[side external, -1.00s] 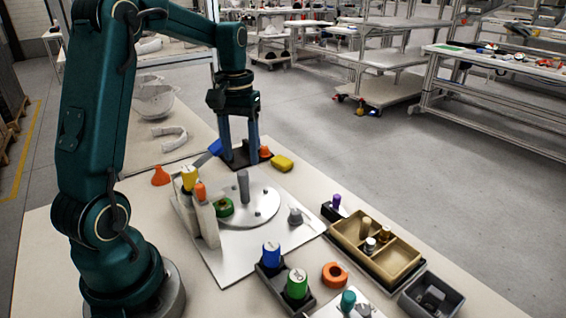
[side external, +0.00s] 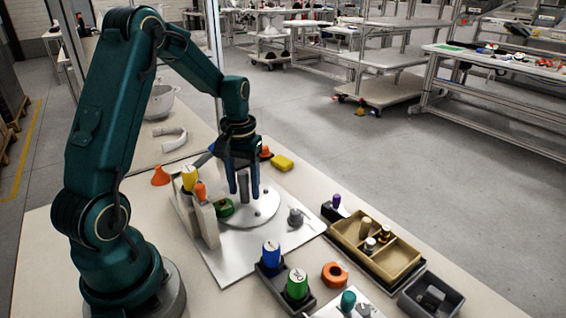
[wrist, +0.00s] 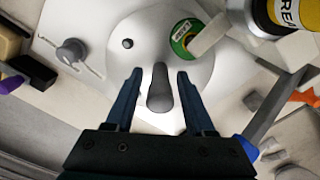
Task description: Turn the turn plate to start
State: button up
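The turn plate (side external: 262,213) is a light grey disc on a flat pale base board (side external: 228,262). A dark grey upright peg (side external: 243,188) stands on the disc. My gripper (side external: 243,196) points down over the disc with its two blue fingers either side of the peg. In the wrist view my gripper (wrist: 159,80) is open, with the peg (wrist: 159,90) between the fingers and a gap on each side. The disc (wrist: 150,50) shows a small dark spot. A green round part (wrist: 184,40) sits at the disc's edge. A grey knob (wrist: 72,51) with small lettering beside it is on the board.
Yellow (side external: 189,178) and orange-topped (side external: 200,192) parts stand left of the disc. Blue (side external: 271,254) and green (side external: 297,284) cylinders stand in front. A tan divided tray (side external: 376,248) is at right, with an orange ring (side external: 335,275) near it. A yellow block (side external: 282,163) lies behind.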

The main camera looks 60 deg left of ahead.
grip_shut()
dwell(1.2)
